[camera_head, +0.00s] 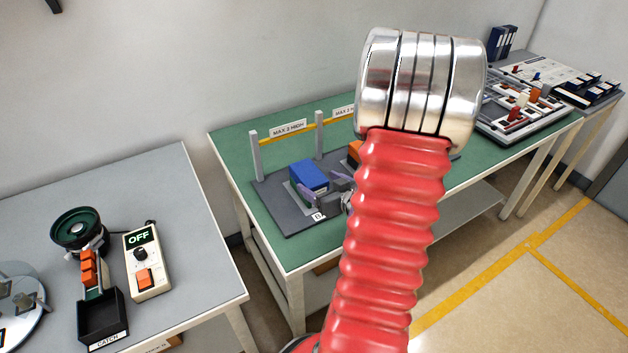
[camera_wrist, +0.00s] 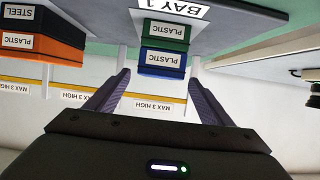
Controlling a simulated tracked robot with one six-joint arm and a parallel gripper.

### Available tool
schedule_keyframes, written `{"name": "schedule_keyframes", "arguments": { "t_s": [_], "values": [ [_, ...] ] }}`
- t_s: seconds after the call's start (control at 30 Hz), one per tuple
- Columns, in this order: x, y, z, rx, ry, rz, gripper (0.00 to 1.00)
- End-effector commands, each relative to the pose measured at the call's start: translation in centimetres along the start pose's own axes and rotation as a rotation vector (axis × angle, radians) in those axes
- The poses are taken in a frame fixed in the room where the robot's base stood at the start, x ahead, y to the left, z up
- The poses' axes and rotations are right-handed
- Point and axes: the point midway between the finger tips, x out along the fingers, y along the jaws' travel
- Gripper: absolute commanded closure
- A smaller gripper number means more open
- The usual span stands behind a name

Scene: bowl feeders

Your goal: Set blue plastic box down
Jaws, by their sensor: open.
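In the wrist view, which is upside down, the blue box (camera_wrist: 162,61) rests on a green box (camera_wrist: 166,36) labelled PLASTIC, behind the BAY 1 label. My gripper (camera_wrist: 158,80) is open, its two purple fingertips spread to either side of the blue box's near face, with visible gaps. In the head view my gripper (camera_head: 326,188) is in front of the blue box, partly hidden by my red arm.
Beside the blue box is an orange box (camera_wrist: 40,48) on a dark box (camera_wrist: 25,18) labelled STEEL. White posts carry a yellow bar (camera_head: 287,137) with MAX 3 HIGH signs behind the stacks. A grey table (camera_head: 200,215) with a feeder stands at left.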

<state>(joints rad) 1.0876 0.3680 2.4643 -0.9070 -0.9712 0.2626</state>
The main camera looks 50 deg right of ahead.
Motion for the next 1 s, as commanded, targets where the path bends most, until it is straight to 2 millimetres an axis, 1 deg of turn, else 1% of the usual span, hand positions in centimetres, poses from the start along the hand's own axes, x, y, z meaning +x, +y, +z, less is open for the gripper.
{"name": "schedule_keyframes", "arguments": {
  "t_s": [0.03, 0.13, 0.2, 0.33, 0.5, 1.0],
  "values": [
    [-0.8, 0.1, -0.1, 0.0, 0.001, 0.003, 0.25],
    [-2.2, 0.1, -0.1, -0.001, 0.001, 0.003, 0.25],
    [-3.0, 0.1, -0.1, 0.0, 0.001, 0.003, 0.25],
    [-4.1, 0.1, 0.0, 0.0, 0.0, 0.002, 0.25],
    [-4.4, 0.0, 0.0, 0.0, 0.0, 0.0, 0.25],
    [-4.4, 0.1, 0.0, 0.0, 0.0, 0.001, 0.25]
  ]
}}
